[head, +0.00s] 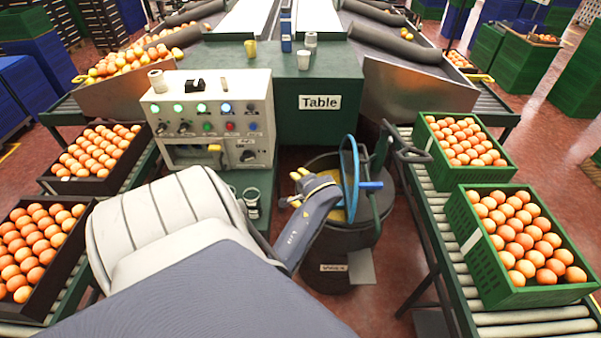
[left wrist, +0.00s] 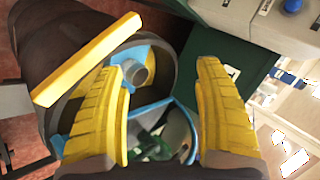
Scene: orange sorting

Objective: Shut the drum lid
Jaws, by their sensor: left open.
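The dark round drum (head: 335,245) stands on the floor right of centre in the head view. Its lid (head: 350,178), with a blue rim, stands up steeply over the drum, so the drum is open. A blue handle (head: 371,185) sticks out to the right of the lid. My left gripper (head: 297,187), with yellow fingertips, is just left of the lid, above the drum's left side. In the left wrist view the two yellow fingers (left wrist: 160,105) are apart, with nothing held between them. Blue rim parts and a grey stub (left wrist: 136,72) show beyond them. My right gripper is not in view.
A control panel (head: 208,115) with lit buttons and the green table (head: 310,125) stand behind the drum. Metal cups (head: 251,200) sit left of the drum. A roller conveyor with green orange crates (head: 480,262) runs on the right; dark orange crates (head: 62,275) stand on the left.

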